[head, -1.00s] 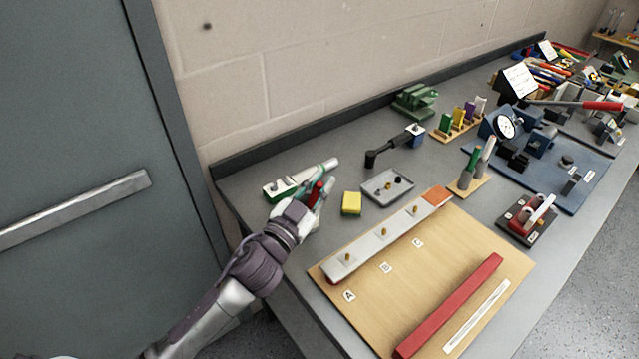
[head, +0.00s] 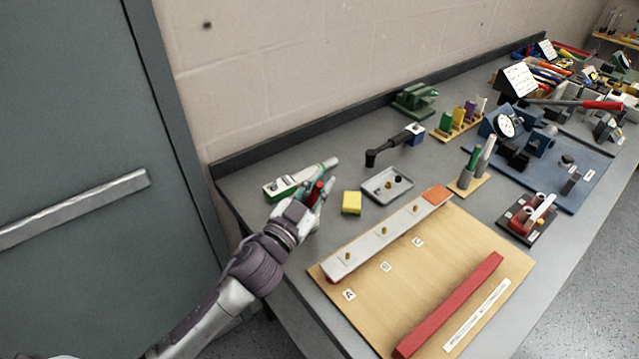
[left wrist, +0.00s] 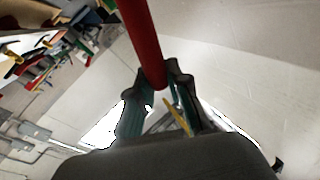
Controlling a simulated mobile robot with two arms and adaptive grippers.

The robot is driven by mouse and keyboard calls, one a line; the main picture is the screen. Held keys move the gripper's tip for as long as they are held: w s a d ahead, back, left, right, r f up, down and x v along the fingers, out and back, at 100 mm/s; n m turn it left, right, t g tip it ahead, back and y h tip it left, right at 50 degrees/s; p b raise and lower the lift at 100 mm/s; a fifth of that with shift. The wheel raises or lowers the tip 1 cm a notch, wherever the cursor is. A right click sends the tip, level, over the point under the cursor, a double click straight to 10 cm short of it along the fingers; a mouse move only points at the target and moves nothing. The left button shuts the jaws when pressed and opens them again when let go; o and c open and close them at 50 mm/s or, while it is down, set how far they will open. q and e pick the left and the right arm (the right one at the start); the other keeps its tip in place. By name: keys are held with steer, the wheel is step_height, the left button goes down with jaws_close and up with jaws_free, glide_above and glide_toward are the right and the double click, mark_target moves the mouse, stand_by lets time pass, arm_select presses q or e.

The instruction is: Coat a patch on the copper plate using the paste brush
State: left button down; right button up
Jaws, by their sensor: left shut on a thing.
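My left gripper (head: 318,192) is shut on a slim red handle (head: 315,190), which I take to be the paste brush. The red handle (left wrist: 150,40) stands between the two fingers in the left wrist view. I cannot make out its bristles. The gripper is at the left end of the bench, beside a green and white tool (head: 283,188). A copper-coloured plate (head: 437,195) lies at the far end of a pale bar with brass studs, to the right of and apart from the gripper. My right gripper is out of view.
The pale bar lies on a wooden board (head: 400,290) marked A, B, C, with a long red bar (head: 450,305) nearer me. A yellow block (head: 351,203) and a grey tray (head: 388,187) lie between gripper and bar. A green-and-grey peg stand (head: 467,184) is beyond the plate.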

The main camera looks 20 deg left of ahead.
arm_select(q)
steer(key=shift+f, duration=0.15)
step_height(320, 180, up, 7)
steer(key=p, duration=0.7)
stand_by(0.5)
steer(key=shift+s, duration=0.1)
